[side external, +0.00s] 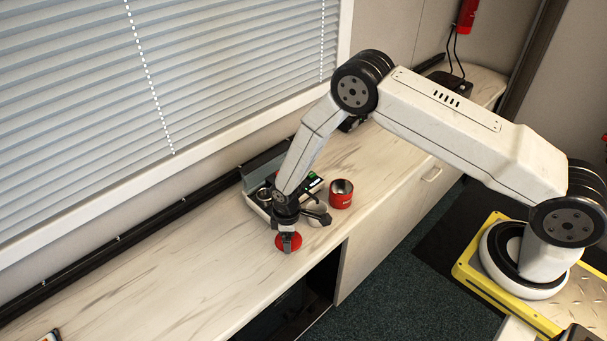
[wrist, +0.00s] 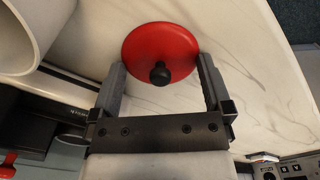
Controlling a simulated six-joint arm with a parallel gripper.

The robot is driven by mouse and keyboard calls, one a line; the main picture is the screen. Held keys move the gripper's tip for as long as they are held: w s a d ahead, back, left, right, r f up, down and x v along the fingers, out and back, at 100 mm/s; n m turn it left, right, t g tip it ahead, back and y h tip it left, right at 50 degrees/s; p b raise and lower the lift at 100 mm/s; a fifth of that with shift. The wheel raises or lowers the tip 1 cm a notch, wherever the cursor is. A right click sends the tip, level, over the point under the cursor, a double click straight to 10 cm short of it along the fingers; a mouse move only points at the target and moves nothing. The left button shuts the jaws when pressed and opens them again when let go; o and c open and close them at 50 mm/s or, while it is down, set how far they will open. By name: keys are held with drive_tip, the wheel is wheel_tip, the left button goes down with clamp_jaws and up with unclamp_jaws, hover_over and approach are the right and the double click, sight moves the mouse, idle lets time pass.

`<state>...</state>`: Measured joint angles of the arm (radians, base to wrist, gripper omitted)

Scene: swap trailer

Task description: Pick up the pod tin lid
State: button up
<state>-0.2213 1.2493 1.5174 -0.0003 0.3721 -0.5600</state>
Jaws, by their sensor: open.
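The pod tin lid (side external: 288,242) is a red disc low at the end of my arm, over the counter near its front edge. In the wrist view the red lid (wrist: 157,42) shows a black round knob (wrist: 160,74) at its middle. My gripper (wrist: 160,77) is open, with one finger on each side of the knob and a gap to both. In the side view my gripper (side external: 287,240) hides part of the lid. A red tin (side external: 341,194), open at the top, stands on the counter to the right.
In the wrist view a white cylindrical thing (wrist: 14,38) is close at upper left.

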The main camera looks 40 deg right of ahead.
drive_tip(key=c, duration=1.1)
drive_tip(key=shift+c, duration=0.8)
drive_tip(key=shift+s+f, duration=0.1)
drive_tip(key=shift+c, duration=0.2)
drive_tip(key=shift+s, duration=0.1)
